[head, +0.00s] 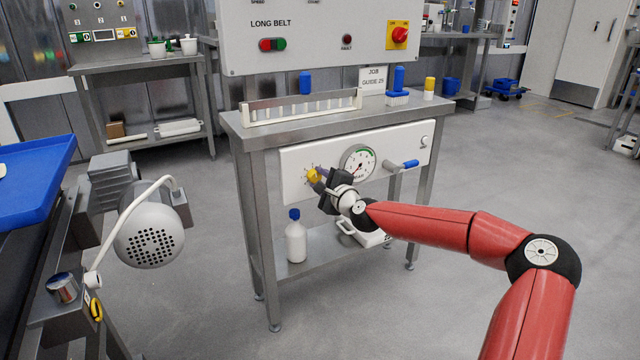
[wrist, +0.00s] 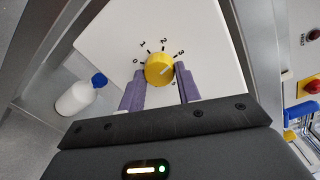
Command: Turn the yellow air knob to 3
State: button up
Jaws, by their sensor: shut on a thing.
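The yellow air knob (wrist: 158,70) is on the white panel, with a dial of numbers printed around it in the wrist view. My gripper (wrist: 161,73) is shut on the knob, one purple finger on each side. In the head view the knob (head: 312,175) shows at the left of the panel (head: 291,160), with my dark gripper (head: 322,183) against it, partly hiding the dial.
A round gauge (head: 358,163) sits right of the knob, and a blue-handled lever (head: 404,165) further right. A white bottle with a blue cap (head: 296,242) stands on the lower shelf below. A rack (head: 300,108) lies on the table top.

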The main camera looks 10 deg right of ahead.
jog(key=shift+f+m+b, duration=0.15)
jog(key=shift+m+b, duration=0.2)
jog(key=shift+m, duration=0.65)
jog(key=o, duration=1)
jog(key=shift+d, duration=0.1)
jog(key=v, duration=0.7)
jog(key=shift+s+d, duration=0.1)
jog(key=shift+s, duration=0.25)
